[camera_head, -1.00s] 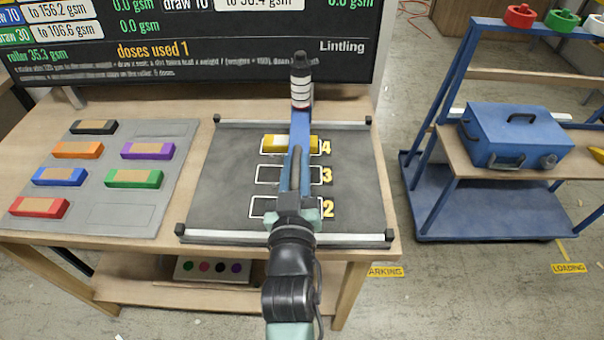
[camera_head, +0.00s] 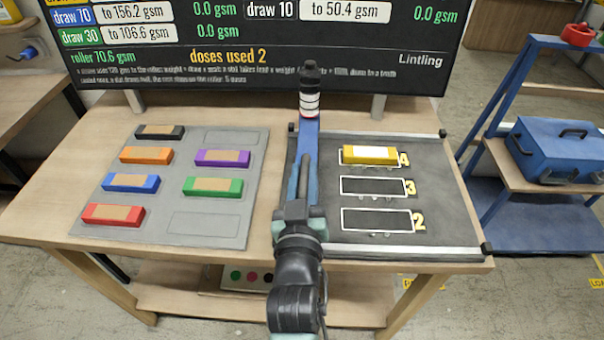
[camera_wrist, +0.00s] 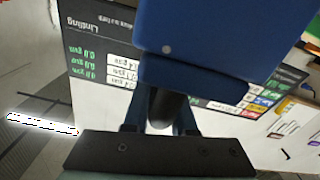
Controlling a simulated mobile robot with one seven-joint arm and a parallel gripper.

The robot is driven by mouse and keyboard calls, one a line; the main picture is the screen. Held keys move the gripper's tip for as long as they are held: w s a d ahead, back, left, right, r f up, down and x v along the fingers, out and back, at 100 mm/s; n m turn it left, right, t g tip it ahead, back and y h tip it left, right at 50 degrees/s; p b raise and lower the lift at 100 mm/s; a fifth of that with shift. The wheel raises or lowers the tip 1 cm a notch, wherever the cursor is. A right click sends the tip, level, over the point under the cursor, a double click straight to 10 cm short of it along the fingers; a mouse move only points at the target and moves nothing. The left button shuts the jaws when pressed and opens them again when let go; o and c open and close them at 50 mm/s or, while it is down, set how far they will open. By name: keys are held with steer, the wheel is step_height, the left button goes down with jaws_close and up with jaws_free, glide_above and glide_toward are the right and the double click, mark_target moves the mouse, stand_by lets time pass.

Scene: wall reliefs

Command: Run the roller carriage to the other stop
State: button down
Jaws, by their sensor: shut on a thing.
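The roller carriage (camera_head: 308,135) is a long blue bar lying front to back across the left edge of the dark grey bed (camera_head: 435,190). A black and white banded post (camera_head: 309,90) stands at its far end. The black end stop at the back left (camera_head: 291,128) is right beside it; I cannot tell if they touch. The right end of the bed is clear, with a black corner stop (camera_head: 487,249). My gripper (camera_head: 299,213) is at the carriage's near part. In the wrist view, its fingers are shut around a dark round handle (camera_wrist: 168,106) below a blue block (camera_wrist: 205,45).
A yellow block (camera_head: 369,155) lies in slot 4; slots 3 and 2 are empty. A grey tray (camera_head: 210,222) with several coloured blocks is on the left. The board (camera_head: 250,50) reads roller 70.6 gsm, doses used 2. A blue trolley (camera_head: 490,120) stands at right.

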steer(key=shift+a, duration=0.3)
steer(key=c, duration=0.8)
jaws_free()
steer(key=shift+o, duration=0.2)
steer(key=shift+d, duration=0.1)
steer(key=shift+s, duration=0.55)
steer(key=s, duration=1.2)
steer(key=shift+b, duration=0.45)
